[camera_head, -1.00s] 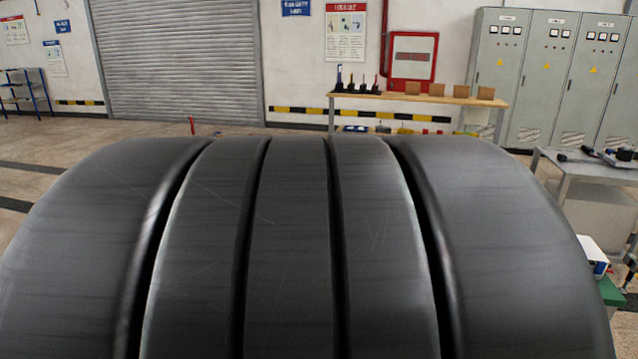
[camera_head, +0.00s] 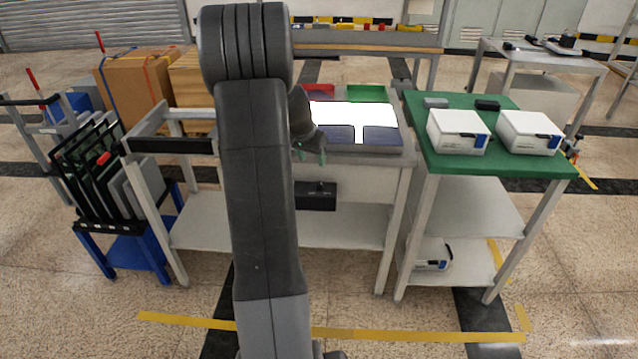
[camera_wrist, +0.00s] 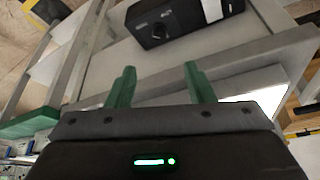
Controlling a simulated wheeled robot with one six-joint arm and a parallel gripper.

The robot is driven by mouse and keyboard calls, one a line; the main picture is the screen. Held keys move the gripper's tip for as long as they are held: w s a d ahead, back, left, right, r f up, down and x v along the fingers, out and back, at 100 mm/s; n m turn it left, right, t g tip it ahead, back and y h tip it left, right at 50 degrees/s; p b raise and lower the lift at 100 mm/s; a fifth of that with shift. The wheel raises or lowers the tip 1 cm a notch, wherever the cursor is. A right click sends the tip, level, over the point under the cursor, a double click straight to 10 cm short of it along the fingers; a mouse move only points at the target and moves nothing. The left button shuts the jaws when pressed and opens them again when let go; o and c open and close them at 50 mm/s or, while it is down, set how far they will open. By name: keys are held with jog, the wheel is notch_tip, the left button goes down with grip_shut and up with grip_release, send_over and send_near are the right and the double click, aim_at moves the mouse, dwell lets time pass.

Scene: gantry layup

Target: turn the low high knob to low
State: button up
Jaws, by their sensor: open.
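A black control box (camera_head: 314,197) hangs under the front edge of the middle table, with a small knob (camera_head: 320,187) on it. In the wrist view the box (camera_wrist: 185,17) is at the top, and its dark round knob (camera_wrist: 158,31) shows at its left part. The white markings are too small to read, so I cannot tell the knob's setting. My gripper (camera_wrist: 160,72) is open, its two green fingers apart and empty, with the box beyond the fingertips. In the head view my gripper (camera_head: 311,153) is at the table's front edge, above the box and not touching it.
The middle table has a bright white panel (camera_head: 350,115) and a lower shelf (camera_head: 330,228). A green-topped table (camera_head: 480,167) with white boxes (camera_head: 457,132) stands at right. A blue rack of dark panels (camera_head: 95,180) and cardboard boxes (camera_head: 137,85) are at left.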

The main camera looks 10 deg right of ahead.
aim_at(320, 183)
jog(key=x, duration=1.3)
jog(key=shift+f, duration=0.2)
jog(key=shift+s, duration=0.1)
jog(key=c, duration=1)
